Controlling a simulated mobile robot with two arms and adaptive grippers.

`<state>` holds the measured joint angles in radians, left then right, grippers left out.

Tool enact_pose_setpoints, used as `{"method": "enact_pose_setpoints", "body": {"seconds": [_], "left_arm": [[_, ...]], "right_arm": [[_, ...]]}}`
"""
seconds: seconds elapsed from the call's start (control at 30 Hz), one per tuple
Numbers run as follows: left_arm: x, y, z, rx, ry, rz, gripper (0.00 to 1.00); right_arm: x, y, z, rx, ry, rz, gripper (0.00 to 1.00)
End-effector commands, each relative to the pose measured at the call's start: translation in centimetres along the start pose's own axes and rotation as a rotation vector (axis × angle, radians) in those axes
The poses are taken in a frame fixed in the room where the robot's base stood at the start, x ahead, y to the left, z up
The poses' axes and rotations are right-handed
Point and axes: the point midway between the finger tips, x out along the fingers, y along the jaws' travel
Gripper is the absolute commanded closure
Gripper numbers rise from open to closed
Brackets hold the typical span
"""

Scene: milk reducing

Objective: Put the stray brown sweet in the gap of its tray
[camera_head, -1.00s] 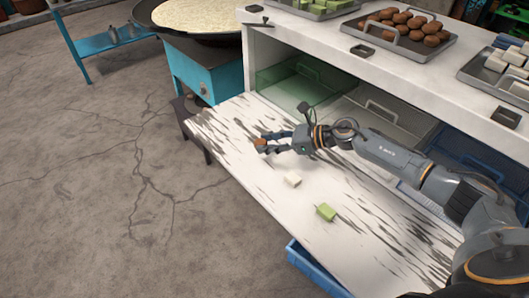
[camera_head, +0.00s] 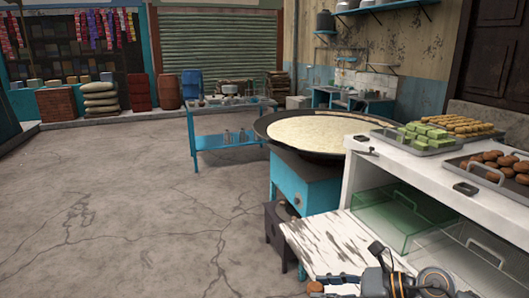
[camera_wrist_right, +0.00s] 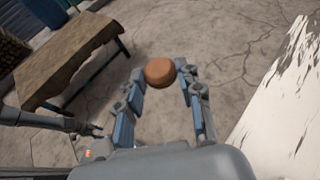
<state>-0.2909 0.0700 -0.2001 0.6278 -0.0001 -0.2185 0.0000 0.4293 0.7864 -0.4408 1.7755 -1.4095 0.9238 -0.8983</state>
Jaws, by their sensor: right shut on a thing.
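My right gripper (camera_head: 333,286) is at the bottom edge of the head view, over the near end of the white, dark-streaked board (camera_head: 335,245). It is shut on the round brown sweet (camera_head: 315,287). In the right wrist view the sweet (camera_wrist_right: 160,71) sits between the fingertips (camera_wrist_right: 163,76), with floor seen behind it. The tray of brown sweets (camera_head: 480,181) is on the white counter at the right, partly cut off by the picture edge. Its gap cannot be made out. My left gripper is not seen in the head view.
A tray of green and yellow-brown sweets (camera_head: 440,138) stands behind the brown ones. A wide pan (camera_head: 330,130) on a blue stove (camera_head: 300,185) is left of the counter. A wooden table (camera_wrist_right: 68,60) shows in the wrist view. The floor at left is open.

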Motion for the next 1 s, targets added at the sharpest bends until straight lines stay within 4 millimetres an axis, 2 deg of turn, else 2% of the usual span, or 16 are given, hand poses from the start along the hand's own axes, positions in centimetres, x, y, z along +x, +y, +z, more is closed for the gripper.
{"method": "enact_pose_setpoints", "body": {"seconds": [0.03, 0.1, 0.2, 0.33, 0.5, 0.63, 1.0], "left_arm": [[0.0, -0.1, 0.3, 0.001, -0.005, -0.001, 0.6], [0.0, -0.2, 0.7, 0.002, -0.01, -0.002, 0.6], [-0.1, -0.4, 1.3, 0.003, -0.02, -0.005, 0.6], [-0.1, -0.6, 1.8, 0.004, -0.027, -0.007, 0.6], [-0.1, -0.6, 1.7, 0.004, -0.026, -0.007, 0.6], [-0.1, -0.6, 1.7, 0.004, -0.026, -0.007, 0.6], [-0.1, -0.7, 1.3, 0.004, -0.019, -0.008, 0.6]], "right_arm": [[0.1, 1.9, 0.8, -0.007, -0.008, 0.025, 0.86], [-0.4, 3.8, 1.5, -0.013, -0.006, 0.039, 0.86], [-1.6, 5.9, 1.9, -0.007, -0.006, 0.033, 0.86], [-3.9, 7.7, 1.2, 0.019, -0.003, -0.019, 0.86], [-6.8, 9.0, -0.6, 0.058, 0.0, -0.116, 0.86], [-8.2, 9.5, -1.7, 0.078, 0.002, -0.171, 0.86], [-9.0, 9.7, -2.4, 0.082, 0.009, -0.197, 0.86]]}}
